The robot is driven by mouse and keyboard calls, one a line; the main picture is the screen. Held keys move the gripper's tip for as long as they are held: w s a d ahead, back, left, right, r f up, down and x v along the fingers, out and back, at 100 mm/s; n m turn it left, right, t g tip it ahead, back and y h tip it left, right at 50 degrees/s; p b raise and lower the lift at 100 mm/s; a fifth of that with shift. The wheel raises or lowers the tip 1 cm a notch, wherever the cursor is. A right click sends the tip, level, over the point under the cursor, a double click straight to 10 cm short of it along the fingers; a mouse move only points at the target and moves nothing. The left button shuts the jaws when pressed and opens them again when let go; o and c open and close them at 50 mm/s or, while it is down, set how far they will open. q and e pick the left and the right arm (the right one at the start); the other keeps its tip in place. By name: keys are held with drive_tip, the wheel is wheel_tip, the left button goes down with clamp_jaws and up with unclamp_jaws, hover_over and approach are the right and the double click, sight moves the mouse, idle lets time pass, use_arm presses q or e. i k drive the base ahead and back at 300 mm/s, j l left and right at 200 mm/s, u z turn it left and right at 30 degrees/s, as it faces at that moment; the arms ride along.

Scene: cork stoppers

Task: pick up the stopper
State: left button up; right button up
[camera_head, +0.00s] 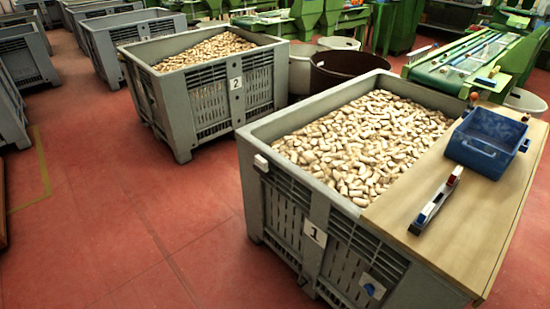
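Many pale cork stoppers (365,140) fill the grey crate marked 1 (262,205) at the centre right. More stoppers (205,48) fill the grey crate marked 2 (172,105) behind it on the left. No single stopper stands apart from the heaps that I can make out. Neither of my grippers shows in the head view.
A wooden board (455,235) covers the right end of crate 1. On it are an empty-looking blue bin (487,143) and a narrow bar-shaped tool (436,200). A green conveyor machine (470,60) stands behind. Red floor (100,220) is clear at the left front.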

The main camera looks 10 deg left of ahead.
sight(308, 158)
drive_tip(key=i+j+z, duration=0.1)
drive_tip(key=z, duration=1.3)
drive_tip(key=j+z, duration=0.3)
drive_tip(key=j, duration=0.15)
drive_tip(key=j+z, duration=0.3)
drive_tip(key=j, duration=0.15)
drive_tip(key=j+z, duration=0.3)
drive_tip(key=k+j+z, duration=0.25)
drive_tip(key=j, duration=0.25)
drive_tip(key=j+z, duration=0.3)
drive_tip(key=k+j+z, duration=0.3)
drive_tip(key=j, duration=0.15)
drive_tip(key=i, duration=0.05)
